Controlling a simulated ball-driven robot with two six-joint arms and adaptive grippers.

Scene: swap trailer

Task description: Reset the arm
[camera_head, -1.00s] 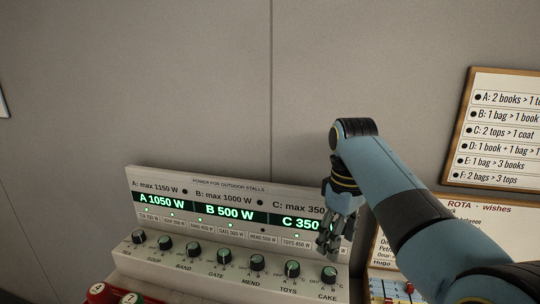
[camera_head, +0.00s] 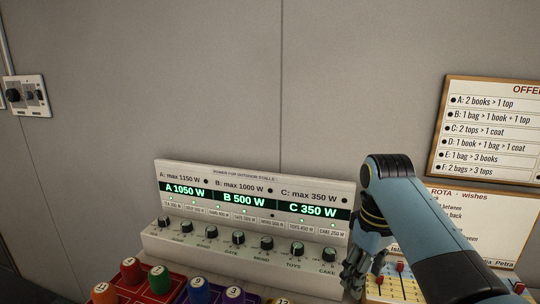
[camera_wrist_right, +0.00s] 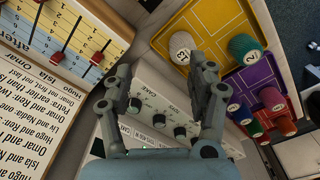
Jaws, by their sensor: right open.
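My right arm comes in from the lower right in the head view. Its gripper (camera_head: 356,272) hangs pointing down at the right end of the power panel (camera_head: 270,172). In the right wrist view my right gripper (camera_wrist_right: 168,90) is open with its two fingers spread and nothing between them. The panel's knob row, with the CAKE label, shows beyond the fingers and looks apart from them. In the head view the panel displays read A 1050 W, B 500 W and C 350 W. My left gripper is out of view.
Coloured numbered pegs, including a green one (camera_head: 160,279), stand on trays at the bottom. A slider board (camera_head: 398,287) and the rota board (camera_head: 470,225) are at the right, below the offers board (camera_head: 490,130). A switch box (camera_head: 27,96) is on the left wall. The upper wall is clear.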

